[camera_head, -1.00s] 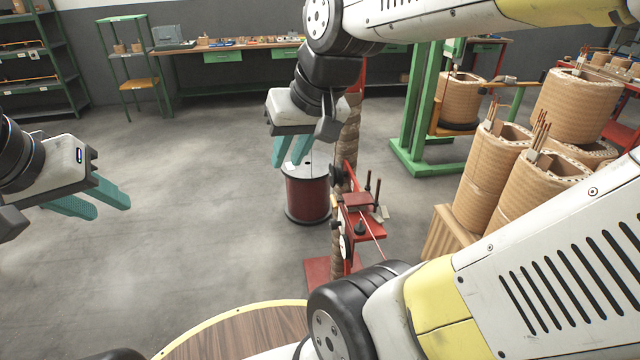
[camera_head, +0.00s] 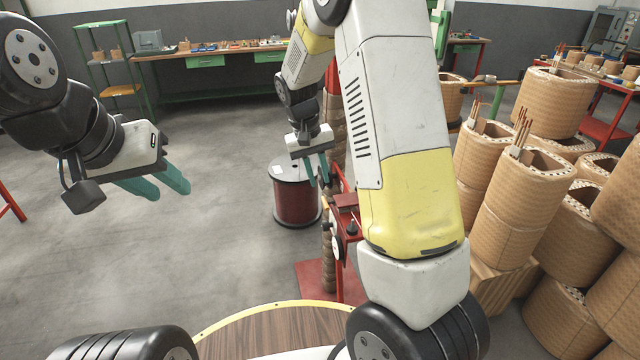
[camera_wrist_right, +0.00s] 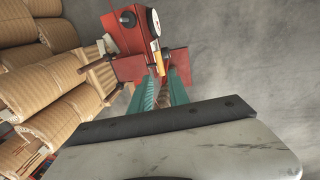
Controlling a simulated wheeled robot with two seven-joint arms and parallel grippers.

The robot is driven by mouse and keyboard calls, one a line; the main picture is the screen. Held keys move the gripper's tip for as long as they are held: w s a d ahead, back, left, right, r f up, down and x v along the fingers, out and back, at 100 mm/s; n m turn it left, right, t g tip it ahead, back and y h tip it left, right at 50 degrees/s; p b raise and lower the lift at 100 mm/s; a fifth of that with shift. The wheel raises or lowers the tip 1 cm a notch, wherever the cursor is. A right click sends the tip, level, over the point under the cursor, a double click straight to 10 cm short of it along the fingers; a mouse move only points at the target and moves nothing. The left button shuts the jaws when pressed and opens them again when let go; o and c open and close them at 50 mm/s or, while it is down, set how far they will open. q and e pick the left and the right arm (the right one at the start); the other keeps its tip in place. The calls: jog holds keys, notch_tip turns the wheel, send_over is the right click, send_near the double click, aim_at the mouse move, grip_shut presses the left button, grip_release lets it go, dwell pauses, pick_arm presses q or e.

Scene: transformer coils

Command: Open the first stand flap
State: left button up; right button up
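The red stand (camera_head: 346,225) is right of centre in the head view, partly hidden behind my right arm. It carries a round white dial, and a red base plate lies on the floor below. In the right wrist view the stand (camera_wrist_right: 122,36) is ahead of the fingers, with a yellow-orange piece (camera_wrist_right: 158,58) by the fingertips. I cannot tell which part is the flap. My right gripper (camera_head: 317,182) is open at the stand's upper part; contact is unclear. A brown wrapped column shows between its fingers. My left gripper (camera_head: 170,194) is open and empty over bare floor.
A dark red drum (camera_head: 296,205) stands behind the stand. Stacked tan coils (camera_head: 522,200) fill the right side. A round wooden table top (camera_head: 270,332) with a yellow rim is in front. Workbenches (camera_head: 215,62) line the back wall.

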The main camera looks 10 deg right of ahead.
aim_at(325, 201)
jog(key=f, duration=0.2)
jog(key=d+f, duration=0.1)
jog(key=f, duration=0.4)
jog(key=shift+d+f, duration=0.1)
jog(key=shift+d, duration=0.15)
jog(key=shift+c, duration=0.2)
grip_shut()
dwell(1.0)
